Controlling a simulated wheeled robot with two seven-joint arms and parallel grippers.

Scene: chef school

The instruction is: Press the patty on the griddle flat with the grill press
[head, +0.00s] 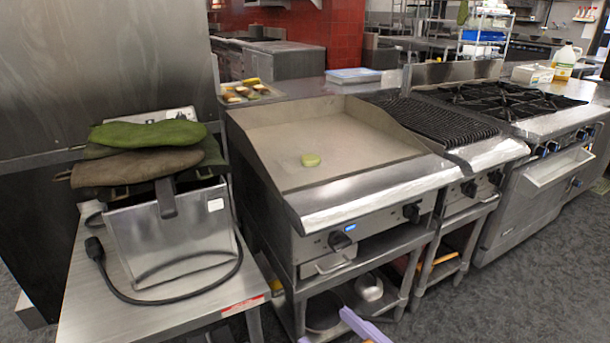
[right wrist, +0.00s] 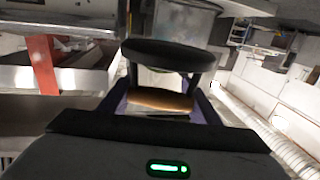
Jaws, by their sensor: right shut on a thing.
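A small pale green-yellow round piece, which looks like the patty (head: 310,160), lies on the flat griddle (head: 345,138), near the middle of its plate. In the right wrist view my right gripper (right wrist: 160,96) is shut on the brown handle of the grill press (right wrist: 160,54), whose dark rounded plate lies beyond the fingers. In the head view only purple finger parts of my right gripper (head: 352,322) show at the bottom edge, below the griddle front. My left gripper is not in view.
A ribbed grill (head: 435,120) and a burner range (head: 500,98) stand right of the griddle. A steel table (head: 85,290) at left holds a steel appliance (head: 170,235) with green and brown mitts (head: 145,134). A tray of food (head: 250,93) sits behind. The griddle has raised side walls.

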